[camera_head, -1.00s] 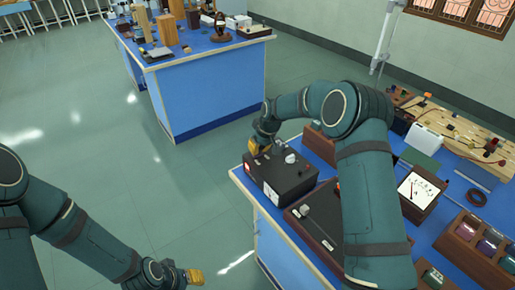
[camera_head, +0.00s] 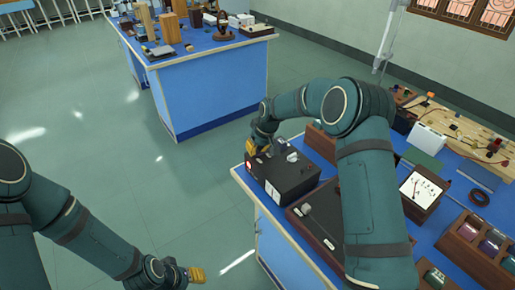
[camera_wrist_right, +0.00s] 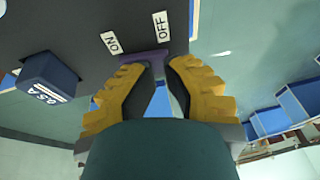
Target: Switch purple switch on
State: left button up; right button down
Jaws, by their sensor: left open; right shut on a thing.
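The black box (camera_head: 290,183) sits at the near left corner of the blue bench. In the right wrist view, the purple switch (camera_wrist_right: 150,58) sits on the box's dark face (camera_wrist_right: 70,30), beside the white ON label (camera_wrist_right: 111,42) and OFF label (camera_wrist_right: 161,26). My right gripper (camera_wrist_right: 161,66), with yellow finger pads, is shut on the purple switch, which is partly hidden by the fingertips. In the head view, my right gripper (camera_head: 258,146) is at the box's far left end. My left gripper (camera_head: 197,274) is open and empty over the floor at the bottom.
A meter (camera_head: 421,191) and spools (camera_head: 490,240) stand on the bench at right. Another blue bench (camera_head: 210,90) stands behind. The floor between is clear.

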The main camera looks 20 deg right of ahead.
jog(key=shift+s+a+r, duration=0.15)
jog(key=shift+a+r, duration=0.05)
jog(key=shift+a, duration=0.05)
jog(key=p+v, duration=0.2)
jog(key=v, duration=0.1)
jog(key=shift+w+r, duration=0.25)
jog(key=shift+w, duration=0.25)
pick_arm(q)
jog(key=r, duration=0.1)
jog(key=w+r, duration=0.1)
jog(key=shift+w+d+r+p, duration=0.15)
jog(key=shift+w+r+p, duration=0.05)
jog(key=shift+r+p, duration=0.1)
pick_arm(e)
jog(key=d+v, duration=0.1)
jog(key=v, duration=0.9)
jog(key=shift+w+d, duration=0.15)
jog(key=shift+w, duration=0.05)
pick_arm(q)
jog(key=shift+s, duration=0.1)
pick_arm(e)
jog(key=shift+s+f, duration=0.1)
